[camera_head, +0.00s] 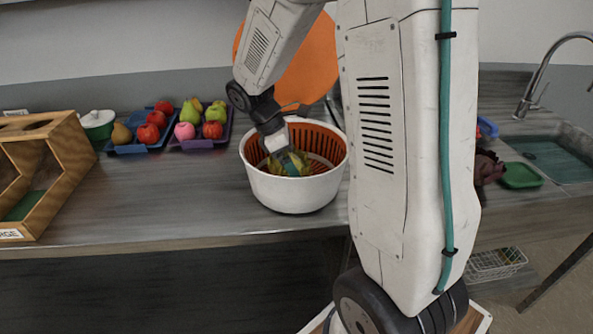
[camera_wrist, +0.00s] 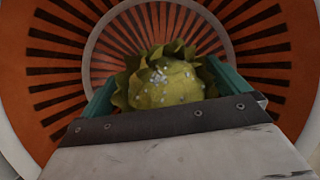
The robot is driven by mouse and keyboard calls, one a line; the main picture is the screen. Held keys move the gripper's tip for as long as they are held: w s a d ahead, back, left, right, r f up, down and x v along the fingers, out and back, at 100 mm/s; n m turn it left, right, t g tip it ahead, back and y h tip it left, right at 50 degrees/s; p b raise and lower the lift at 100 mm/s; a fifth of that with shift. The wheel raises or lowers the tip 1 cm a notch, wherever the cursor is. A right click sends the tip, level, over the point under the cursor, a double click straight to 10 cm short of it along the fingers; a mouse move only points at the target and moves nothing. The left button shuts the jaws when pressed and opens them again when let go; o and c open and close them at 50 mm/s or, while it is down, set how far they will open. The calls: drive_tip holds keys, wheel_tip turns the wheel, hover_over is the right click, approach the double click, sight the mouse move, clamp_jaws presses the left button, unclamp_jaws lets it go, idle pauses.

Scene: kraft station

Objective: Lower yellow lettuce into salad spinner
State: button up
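The salad spinner (camera_head: 292,192) is a white bowl with an orange slotted basket (camera_head: 325,141) inside, standing on the counter. My gripper (camera_head: 293,165) reaches down into it from above. The yellow-green lettuce (camera_wrist: 165,82) sits between the teal fingers of my gripper (camera_wrist: 160,88) in the wrist view, with a finger against each side. The lettuce also shows in the head view (camera_head: 275,165), partly hidden by the gripper. It is inside the basket, below the rim. Whether it touches the basket floor cannot be told.
An orange round lid (camera_head: 310,65) stands behind the spinner. Blue (camera_head: 125,147) and purple (camera_head: 190,143) fruit trays, a green-white pot (camera_head: 97,124) and a wooden rack (camera_head: 60,150) are on the left. A sink (camera_head: 555,155) and green dish (camera_head: 521,176) are on the right.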

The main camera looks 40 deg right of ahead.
drive_tip(key=v, duration=0.7)
drive_tip(key=shift+w+r, duration=0.1)
drive_tip(key=shift+r, duration=0.05)
drive_tip(key=shift+a+r, duration=0.15)
drive_tip(key=shift+r, duration=0.1)
drive_tip(key=shift+a+r, duration=0.1)
drive_tip(key=shift+r, duration=0.05)
drive_tip(key=s+a+r+m+t+y, duration=0.1)
drive_tip(key=s+a+r+m+t, duration=0.1)
drive_tip(key=s, duration=0.5)
drive_tip(key=s+a+r+m+t+y, duration=0.1)
drive_tip(key=s+a+m, duration=0.4)
drive_tip(key=s, duration=0.2)
drive_tip(key=s+a+r+m+t+y, duration=0.1)
drive_tip(key=s+a+r+m+t, duration=0.1)
drive_tip(key=s+a+m, duration=0.2)
drive_tip(key=s, duration=0.3)
drive_tip(key=shift+s+r+t, duration=0.2)
drive_tip(key=shift+r+t, duration=0.1)
drive_tip(key=shift+r, duration=0.1)
drive_tip(key=shift+a, duration=0.15)
